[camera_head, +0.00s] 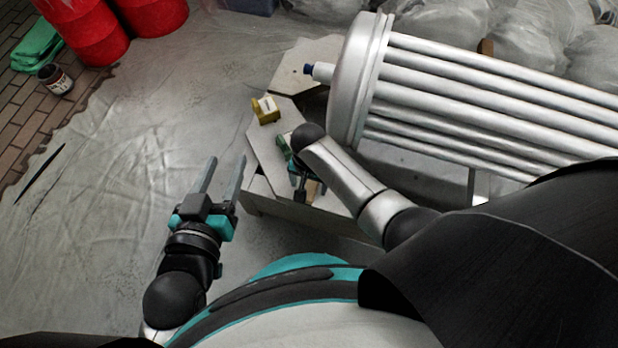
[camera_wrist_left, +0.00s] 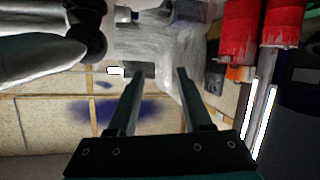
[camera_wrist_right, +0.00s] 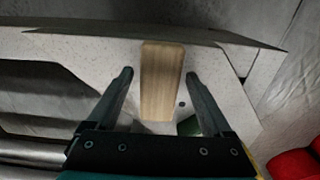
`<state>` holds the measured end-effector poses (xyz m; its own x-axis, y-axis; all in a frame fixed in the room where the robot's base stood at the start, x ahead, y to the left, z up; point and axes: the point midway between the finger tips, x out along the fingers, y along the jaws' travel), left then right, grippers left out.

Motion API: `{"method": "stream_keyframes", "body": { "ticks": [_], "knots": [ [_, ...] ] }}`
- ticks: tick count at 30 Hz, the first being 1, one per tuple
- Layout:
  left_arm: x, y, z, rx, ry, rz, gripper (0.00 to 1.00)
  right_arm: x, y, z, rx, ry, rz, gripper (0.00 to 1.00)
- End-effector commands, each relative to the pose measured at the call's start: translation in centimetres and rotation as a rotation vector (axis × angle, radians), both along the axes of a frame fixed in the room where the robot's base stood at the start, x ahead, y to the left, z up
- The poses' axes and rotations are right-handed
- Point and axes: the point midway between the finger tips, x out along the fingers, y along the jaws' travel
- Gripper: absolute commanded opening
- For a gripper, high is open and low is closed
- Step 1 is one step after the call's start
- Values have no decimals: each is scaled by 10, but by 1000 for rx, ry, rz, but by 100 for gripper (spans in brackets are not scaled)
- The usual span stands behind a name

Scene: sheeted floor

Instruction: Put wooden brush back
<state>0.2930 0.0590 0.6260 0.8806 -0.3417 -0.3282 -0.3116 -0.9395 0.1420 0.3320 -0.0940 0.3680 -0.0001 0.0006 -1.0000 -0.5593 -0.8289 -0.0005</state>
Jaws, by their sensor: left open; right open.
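A plain wooden piece (camera_wrist_right: 162,82), which looks like the wooden brush, lies on the pale bench (camera_wrist_right: 215,65) in the right wrist view; no bristles show. My right gripper (camera_wrist_right: 160,73) is open, with one finger on each side of the wood and visible gaps between. In the head view, the right gripper (camera_head: 302,188) points down over the bench's near part, with the brush mostly hidden by the arm. My left gripper (camera_head: 225,160) is open and empty above the sheeted floor, left of the bench. Its empty fingers (camera_wrist_left: 158,70) also show in the left wrist view.
A yellow item (camera_head: 266,109) and a green item (camera_head: 283,145) are on the bench near my right arm. A large ribbed metal radiator (camera_head: 470,95) takes up the right side. Red barrels (camera_head: 85,30) stand far left. The floor at left is mostly clear.

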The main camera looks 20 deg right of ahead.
Motion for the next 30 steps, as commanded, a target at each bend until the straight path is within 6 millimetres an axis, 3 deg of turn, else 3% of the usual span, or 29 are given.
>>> {"method": "stream_keyframes", "body": {
  "ticks": [17,30],
  "knots": [
    [-5,28,-10,145,247,16,50,0,0,26,0,0,0,85],
    [-26,62,-12,264,494,50,50,0,0,48,1,-1,0,85]
  ]
}}
